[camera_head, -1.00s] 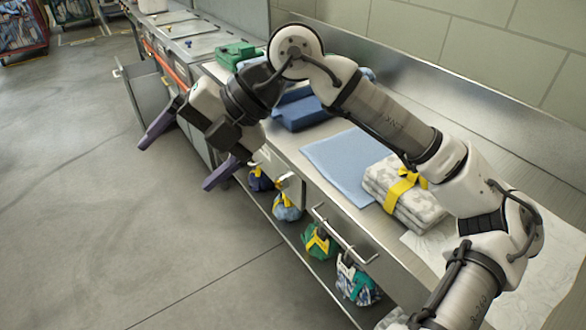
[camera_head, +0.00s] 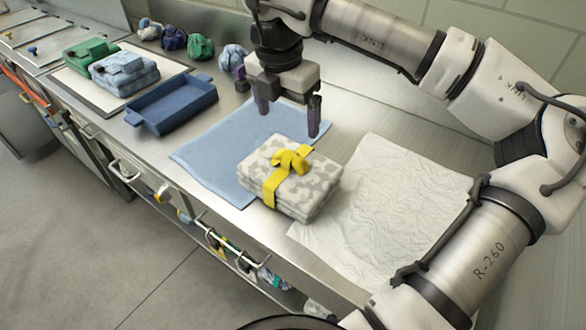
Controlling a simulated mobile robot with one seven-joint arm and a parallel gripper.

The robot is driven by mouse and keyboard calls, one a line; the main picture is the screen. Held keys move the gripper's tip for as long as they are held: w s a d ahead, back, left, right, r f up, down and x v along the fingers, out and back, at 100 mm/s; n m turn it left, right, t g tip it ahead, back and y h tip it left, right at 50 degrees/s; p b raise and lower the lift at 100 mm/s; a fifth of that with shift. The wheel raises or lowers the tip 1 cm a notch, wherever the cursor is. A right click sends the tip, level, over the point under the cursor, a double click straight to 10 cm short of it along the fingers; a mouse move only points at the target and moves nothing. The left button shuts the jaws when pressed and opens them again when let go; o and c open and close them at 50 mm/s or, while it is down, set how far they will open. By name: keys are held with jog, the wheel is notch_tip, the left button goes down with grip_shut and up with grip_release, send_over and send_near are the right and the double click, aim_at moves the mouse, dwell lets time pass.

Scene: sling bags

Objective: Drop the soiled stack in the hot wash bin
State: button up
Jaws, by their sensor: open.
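A folded grey-and-white patterned stack (camera_head: 310,190), tied with a yellow band (camera_head: 291,161) knotted on top, lies on the steel counter between a blue cloth and a white crinkled sheet. My gripper (camera_head: 288,118) is open and empty, pointing down just behind the stack, above the blue cloth. Its two purple-grey fingers are apart and do not visibly touch the band. Two other folded stacks, one green (camera_head: 91,57) and one pale blue (camera_head: 124,69), lie at the upper left. I cannot tell which container is the hot wash bin; lidded counter wells (camera_head: 48,55) show at far left.
A blue tray (camera_head: 172,103) stands left of the blue cloth (camera_head: 213,160). The white sheet (camera_head: 400,200) is bare to the right. Several small tied bundles (camera_head: 200,47) line the counter's back. Drawer handles (camera_head: 130,172) stick out along the front.

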jog(key=p, duration=0.1)
send_over(290, 153)
jog(key=s, duration=0.1)
notch_tip(290, 153, down, 6)
jog(key=shift+s+f, duration=0.1)
jog(key=shift+s, duration=0.05)
jog(key=shift+w+f+p, duration=0.25)
jog(key=shift+f+p, duration=0.4)
jog(key=shift+f, duration=0.7)
jog(key=shift+w+f+p, duration=0.25)
jog(key=shift+f+p, duration=0.4)
jog(key=shift+f, duration=0.65)
jog(key=c, duration=1.8)
jog(key=shift+r, duration=0.1)
grip_shut()
jog(key=shift+r, duration=0.15)
